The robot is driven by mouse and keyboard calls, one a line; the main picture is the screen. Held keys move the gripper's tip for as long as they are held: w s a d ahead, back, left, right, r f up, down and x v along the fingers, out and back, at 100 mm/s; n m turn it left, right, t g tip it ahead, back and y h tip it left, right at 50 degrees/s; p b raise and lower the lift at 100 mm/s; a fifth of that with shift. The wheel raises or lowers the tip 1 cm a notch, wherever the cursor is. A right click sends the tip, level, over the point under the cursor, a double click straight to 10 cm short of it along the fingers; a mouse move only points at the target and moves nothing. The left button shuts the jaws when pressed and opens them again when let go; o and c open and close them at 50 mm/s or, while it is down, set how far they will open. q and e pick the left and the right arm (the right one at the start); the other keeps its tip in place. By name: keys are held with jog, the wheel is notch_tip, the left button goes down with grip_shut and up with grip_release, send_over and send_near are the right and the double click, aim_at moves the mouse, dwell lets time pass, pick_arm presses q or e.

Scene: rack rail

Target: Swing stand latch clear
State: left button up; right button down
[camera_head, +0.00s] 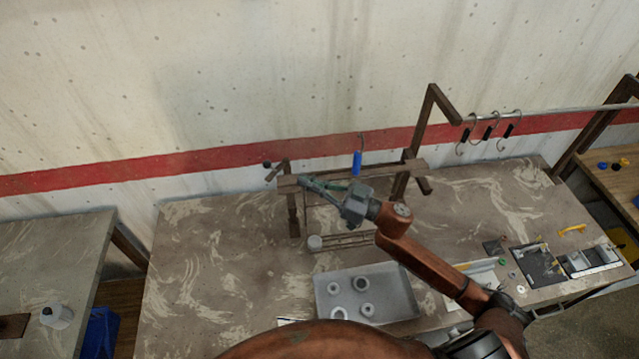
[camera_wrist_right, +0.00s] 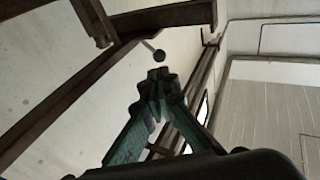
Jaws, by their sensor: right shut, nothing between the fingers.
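The brown stand (camera_head: 293,215) is on the worktable, with two posts and a crossbar. At its left end a short latch arm (camera_head: 278,172) sticks up at a tilt, with a dark round knob (camera_head: 267,165) beside it. The knob also shows in the right wrist view (camera_wrist_right: 159,55), just beyond my fingertips. My right gripper (camera_head: 305,182) reaches in from the right near the stand's left end. In the wrist view its green fingers (camera_wrist_right: 157,76) are closed together with nothing between them. The knob looks apart from them; contact with the latch cannot be told. My left gripper is out of view.
A blue-handled item (camera_head: 356,163) hangs behind my right gripper. A grey tray (camera_head: 333,315) with several rings lies in front of the stand. Hooks hang on a rail (camera_head: 550,110) at right. The worktable (camera_head: 205,260) is clear on its left.

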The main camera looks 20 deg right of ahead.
aim_at(271, 167)
jog(key=p+x, duration=0.1)
jog(key=x, duration=0.5)
jog(key=shift+r, duration=0.1)
jog(key=shift+w+a, duration=0.45)
jog(key=shift+a, duration=0.05)
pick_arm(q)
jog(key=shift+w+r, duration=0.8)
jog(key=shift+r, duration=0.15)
pick_arm(e)
jog(key=shift+a, duration=0.1)
pick_arm(q)
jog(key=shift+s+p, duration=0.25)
jog(key=shift+p, duration=0.05)
